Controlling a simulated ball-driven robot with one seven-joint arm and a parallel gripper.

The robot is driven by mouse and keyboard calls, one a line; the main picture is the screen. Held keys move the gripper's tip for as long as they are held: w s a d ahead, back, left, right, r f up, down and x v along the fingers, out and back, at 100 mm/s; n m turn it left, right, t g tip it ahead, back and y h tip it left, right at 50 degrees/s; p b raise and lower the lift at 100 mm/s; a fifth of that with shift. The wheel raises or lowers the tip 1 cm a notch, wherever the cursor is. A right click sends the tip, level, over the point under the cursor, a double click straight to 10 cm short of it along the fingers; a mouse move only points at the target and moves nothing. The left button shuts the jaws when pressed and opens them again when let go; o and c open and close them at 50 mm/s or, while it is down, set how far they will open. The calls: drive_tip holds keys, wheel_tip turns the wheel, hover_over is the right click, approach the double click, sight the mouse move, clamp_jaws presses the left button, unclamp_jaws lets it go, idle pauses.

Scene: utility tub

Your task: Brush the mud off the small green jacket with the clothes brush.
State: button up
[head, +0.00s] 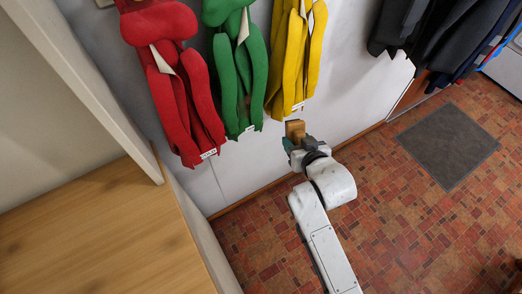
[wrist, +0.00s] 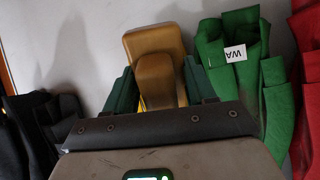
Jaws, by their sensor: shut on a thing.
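The small green jacket (head: 238,75) hangs on the wall between a red and a yellow one. It also shows right of centre in the wrist view (wrist: 275,105), with a white tag on it. I cannot make out mud on it. My gripper (head: 294,141) is shut on the wooden clothes brush (head: 295,129). In the wrist view the brush (wrist: 155,55) sits between the dark green fingers of my gripper (wrist: 160,88). In the head view the brush is just below the yellow jacket's hem, to the lower right of the green jacket and apart from it. The bristles are hidden.
The red jacket (head: 172,75) hangs left and the yellow jacket (head: 297,55) right of the green one. Dark coats (head: 440,40) hang further right. A wooden top (head: 100,235) and upright panel (head: 85,85) stand at left. A grey mat (head: 447,145) lies on the tiled floor.

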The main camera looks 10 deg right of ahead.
drive_tip(key=a+r+t+y, duration=0.1)
drive_tip(key=a, duration=0.1)
drive_tip(key=s+a+r+n+t+y, duration=0.1)
drive_tip(key=s+a+r+t, duration=0.1)
drive_tip(key=a, duration=0.1)
drive_tip(key=shift+a+r+n+y+b, duration=0.2)
drive_tip(key=shift+a+n+y+b, duration=0.1)
drive_tip(key=shift+a+y+b, duration=0.1)
drive_tip(key=s+a+r+n+t+y, duration=0.1)
drive_tip(key=s+a+r+t+y, duration=0.1)
drive_tip(key=a, duration=0.3)
drive_tip(key=shift+s+a+r+n+y, duration=0.15)
drive_tip(key=shift+s+r+n+y, duration=0.25)
drive_tip(key=shift+s+r, duration=0.5)
drive_tip(key=shift+b+x, duration=0.95)
drive_tip(key=shift+x, duration=2)
drive_tip(key=shift+b+x, duration=0.5)
drive_tip(key=shift+x, duration=0.7)
drive_tip(key=shift+w+d+r+p, duration=0.1)
drive_tip(key=shift+d+r+p, duration=0.15)
drive_tip(key=shift+p, duration=0.6)
drive_tip(key=d+p, duration=0.1)
drive_tip(key=p, duration=0.3)
drive_tip(key=w+d+p, duration=0.1)
drive_tip(key=d+p, duration=0.1)
drive_tip(key=p, duration=0.2)
drive_tip(key=shift+f, duration=0.15)
drive_tip(key=shift+d+f, duration=0.1)
drive_tip(key=shift+d, duration=0.05)
drive_tip(key=shift+w+d, duration=0.1)
